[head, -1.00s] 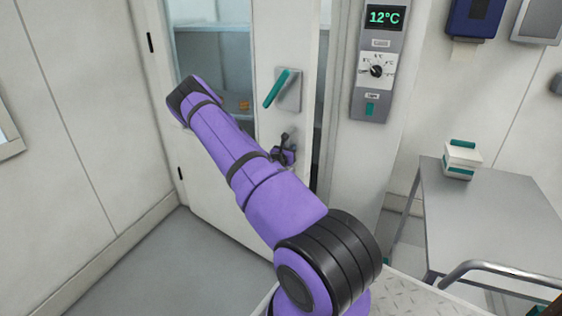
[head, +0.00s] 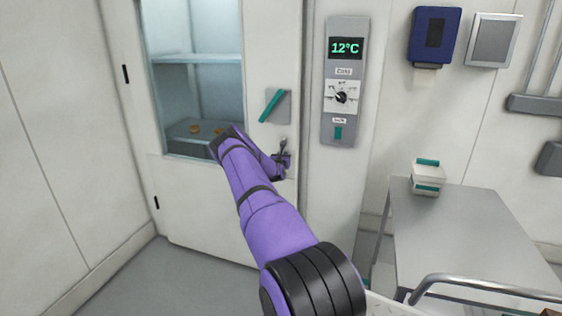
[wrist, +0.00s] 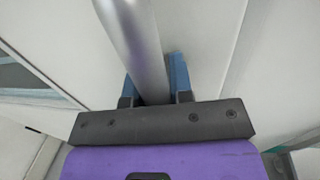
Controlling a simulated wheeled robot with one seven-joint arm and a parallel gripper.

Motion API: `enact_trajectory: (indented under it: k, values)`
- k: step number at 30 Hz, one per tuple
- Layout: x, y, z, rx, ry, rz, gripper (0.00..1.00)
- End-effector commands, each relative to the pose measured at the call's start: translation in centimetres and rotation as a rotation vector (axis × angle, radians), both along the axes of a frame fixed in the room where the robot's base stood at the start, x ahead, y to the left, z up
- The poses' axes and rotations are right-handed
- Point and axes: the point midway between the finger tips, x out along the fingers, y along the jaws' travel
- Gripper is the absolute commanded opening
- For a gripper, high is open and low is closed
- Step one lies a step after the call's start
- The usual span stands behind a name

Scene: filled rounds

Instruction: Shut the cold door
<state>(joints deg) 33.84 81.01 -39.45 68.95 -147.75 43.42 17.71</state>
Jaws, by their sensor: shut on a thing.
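The cold door (head: 220,210) is white with a tall window (head: 198,70) and a teal lever handle (head: 271,105) on a grey plate. Its right edge lies close against the frame, with no clear gap showing in the head view; whether it is latched I cannot tell. My gripper (head: 282,160) is at the door's right side, below the lever. In the wrist view its blue fingers (wrist: 155,80) are shut on a silver bar handle (wrist: 130,35), one finger on each side. The bar's lower end is hidden behind the gripper body.
A grey control panel (head: 344,85) reading 12°C is on the wall right of the door. A metal table (head: 465,235) with a white and teal box (head: 428,178) stands at the right. The floor (head: 165,280) left of my arm is clear.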

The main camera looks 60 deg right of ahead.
Motion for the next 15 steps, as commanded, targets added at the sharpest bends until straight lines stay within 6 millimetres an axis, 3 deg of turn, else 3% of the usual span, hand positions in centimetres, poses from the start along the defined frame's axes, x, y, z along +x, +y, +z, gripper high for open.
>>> enact_trajectory:
  k: [1,15]
  values:
    - [1.83,0.42,0.07,-0.002,-0.007,0.029,0.0]
    - [2.22,-0.43,0.13,-0.002,-0.007,0.038,0.0]
